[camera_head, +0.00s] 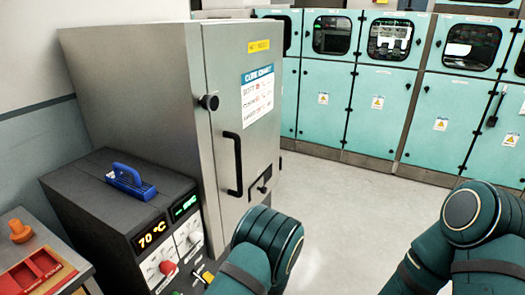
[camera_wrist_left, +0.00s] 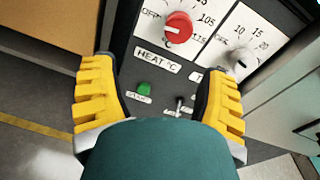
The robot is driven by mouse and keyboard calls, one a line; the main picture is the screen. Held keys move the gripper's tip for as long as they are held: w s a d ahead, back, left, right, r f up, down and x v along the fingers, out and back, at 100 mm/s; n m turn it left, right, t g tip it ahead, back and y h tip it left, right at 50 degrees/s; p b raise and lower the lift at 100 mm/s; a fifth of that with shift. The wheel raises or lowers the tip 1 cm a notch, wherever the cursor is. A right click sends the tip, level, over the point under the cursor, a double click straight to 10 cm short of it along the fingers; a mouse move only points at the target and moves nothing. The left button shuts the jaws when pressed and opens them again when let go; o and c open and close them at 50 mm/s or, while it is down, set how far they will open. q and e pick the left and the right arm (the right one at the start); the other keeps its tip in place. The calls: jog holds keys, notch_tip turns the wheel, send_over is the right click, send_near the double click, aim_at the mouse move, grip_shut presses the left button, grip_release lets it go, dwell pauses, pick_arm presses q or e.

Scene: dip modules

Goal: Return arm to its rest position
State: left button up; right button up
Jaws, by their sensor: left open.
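My left gripper (camera_wrist_left: 160,85) is open, its two yellow fingers spread in front of a dark control panel (camera_wrist_left: 124,40). Nothing shows held between them. A red heat knob (camera_wrist_left: 178,27), a green button (camera_wrist_left: 144,88) and a small toggle switch (camera_wrist_left: 179,102) show on the panel between the fingers. In the head view my left arm (camera_head: 265,245) reaches low at the front of the control box, and only a bit of yellow finger shows beside it. My right arm (camera_head: 465,235) is at the lower right; its gripper is out of frame.
Teal cabinets (camera_head: 375,105) line the back; floor between is clear.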

pick_arm(q)
jog(key=s+d+f+n+g+h, duration=0.2)
jog(key=s+f+n+g+h, duration=0.3)
jog(key=s, duration=0.4)
jog(key=s+d+f+n+g+h, duration=0.25)
jog(key=s+f+g+h, duration=0.3)
jog(key=s, duration=0.35)
jog(key=d+n+h, duration=0.7)
jog(key=h, duration=0.1)
jog(key=w+r+n+t+h, duration=0.1)
jog(key=w+r+n+t, duration=0.2)
jog(key=w+n+t, duration=0.3)
jog(key=shift+w, duration=0.3)
jog(key=shift+d+r+t+h, duration=0.1)
jog(key=shift+t+h, duration=0.15)
